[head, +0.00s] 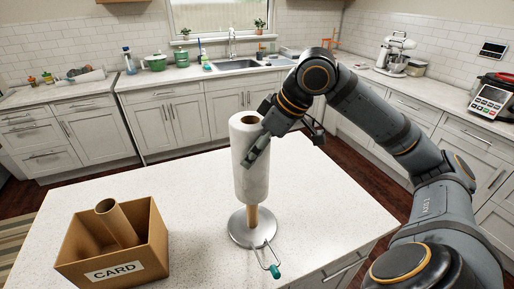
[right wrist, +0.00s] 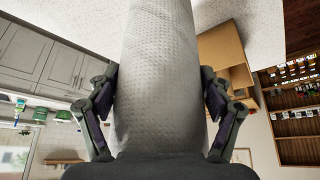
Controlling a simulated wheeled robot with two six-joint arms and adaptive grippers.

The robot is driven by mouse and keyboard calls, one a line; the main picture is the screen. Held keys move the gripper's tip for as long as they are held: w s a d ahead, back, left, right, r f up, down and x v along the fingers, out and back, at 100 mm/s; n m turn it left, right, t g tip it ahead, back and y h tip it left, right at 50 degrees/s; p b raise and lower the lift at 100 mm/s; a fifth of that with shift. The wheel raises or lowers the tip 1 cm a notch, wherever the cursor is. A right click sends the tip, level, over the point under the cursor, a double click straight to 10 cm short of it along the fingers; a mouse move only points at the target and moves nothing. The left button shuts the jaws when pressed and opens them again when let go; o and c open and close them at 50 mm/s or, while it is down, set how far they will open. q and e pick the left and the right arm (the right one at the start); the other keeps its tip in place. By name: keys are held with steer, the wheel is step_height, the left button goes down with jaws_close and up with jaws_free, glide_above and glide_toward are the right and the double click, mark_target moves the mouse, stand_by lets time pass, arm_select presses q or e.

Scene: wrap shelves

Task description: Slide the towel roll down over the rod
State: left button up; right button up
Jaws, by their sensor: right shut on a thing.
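The towel roll (head: 250,178) is white and stands upright above the holder's round metal base (head: 235,226). The brown rod (head: 253,217) shows below the roll's lower end and runs down to the base, so the roll appears to be around the rod's upper part, with a gap under it. My right gripper (head: 257,145) is shut on the roll's upper half from the right. In the right wrist view both fingers (right wrist: 160,110) press on the sides of the roll (right wrist: 160,65). The rod's top is hidden inside the roll. My left gripper is not in view.
A wire arm with a green tip (head: 273,270) sticks out at the base's front. A cardboard box marked CARD (head: 75,262), holding a brown tube (head: 117,224), stands at the left of the white counter (head: 190,215). The counter between box and holder is clear.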

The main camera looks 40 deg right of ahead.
steer(key=shift+f+b, duration=1.15)
steer(key=shift+f, duration=0.2)
steer(key=o, duration=1.2)
steer(key=shift+r, duration=0.1)
steer(key=shift+v, duration=6)
